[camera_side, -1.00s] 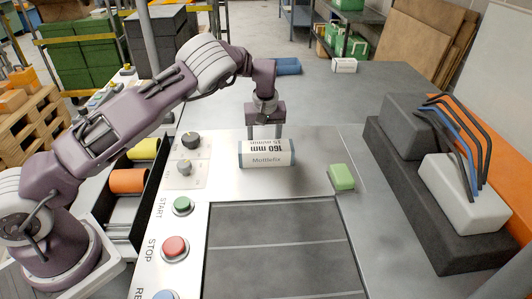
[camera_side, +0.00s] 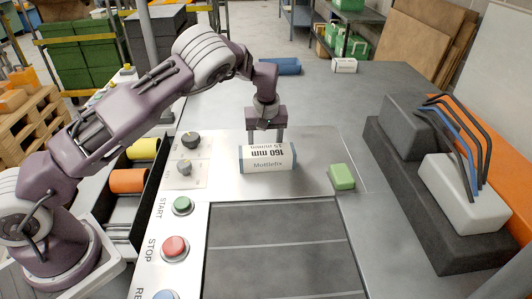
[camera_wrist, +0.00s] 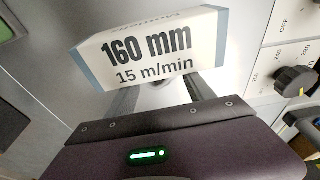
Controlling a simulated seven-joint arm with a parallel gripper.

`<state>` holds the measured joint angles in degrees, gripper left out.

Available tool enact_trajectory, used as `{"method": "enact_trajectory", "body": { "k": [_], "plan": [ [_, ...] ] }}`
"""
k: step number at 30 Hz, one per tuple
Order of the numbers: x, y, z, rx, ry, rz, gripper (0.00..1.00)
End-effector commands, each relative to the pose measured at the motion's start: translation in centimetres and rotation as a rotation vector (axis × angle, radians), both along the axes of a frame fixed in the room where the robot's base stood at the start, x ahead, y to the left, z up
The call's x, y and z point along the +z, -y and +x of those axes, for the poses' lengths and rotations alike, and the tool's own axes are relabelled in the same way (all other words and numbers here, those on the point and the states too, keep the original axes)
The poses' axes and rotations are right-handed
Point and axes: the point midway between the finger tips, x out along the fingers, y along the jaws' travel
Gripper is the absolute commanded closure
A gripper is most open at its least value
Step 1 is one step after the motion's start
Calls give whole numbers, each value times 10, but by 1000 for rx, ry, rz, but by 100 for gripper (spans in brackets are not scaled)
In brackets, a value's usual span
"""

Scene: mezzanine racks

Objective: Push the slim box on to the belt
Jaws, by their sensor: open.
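The slim box (camera_side: 267,158) is white with blue-grey ends and black "160 mm" lettering. It lies on the bright metal plate just behind the dark belt (camera_side: 270,235). My gripper (camera_side: 266,136) stands behind the box with its fingers pointing down, close to the box's far side. Its jaws are open with nothing between them. In the wrist view the box (camera_wrist: 150,48) lies just beyond the two fingers (camera_wrist: 158,100); I cannot tell if they touch it. The fingertips are partly hidden by the box.
A green block (camera_side: 341,177) sits right of the box by the belt's corner. Knobs (camera_side: 190,139) and green (camera_side: 182,205) and red (camera_side: 174,247) buttons line the left panel. A dark unit with cables (camera_side: 440,190) stands at the right. The belt surface is clear.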

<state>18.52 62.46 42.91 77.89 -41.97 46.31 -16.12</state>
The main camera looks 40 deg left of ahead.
Motion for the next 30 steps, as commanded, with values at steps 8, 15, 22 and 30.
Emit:
{"method": "enact_trajectory", "body": {
  "k": [8, 15, 22, 30],
  "plan": [
    [0, 0, 0, 0, -1, -1, 38],
    [0, 5, -4, 2, -1, -3, 38],
    [0, 9, -9, 0, -1, 0, 38],
    [0, 9, -9, 1, -1, -1, 38]
  ]
}}
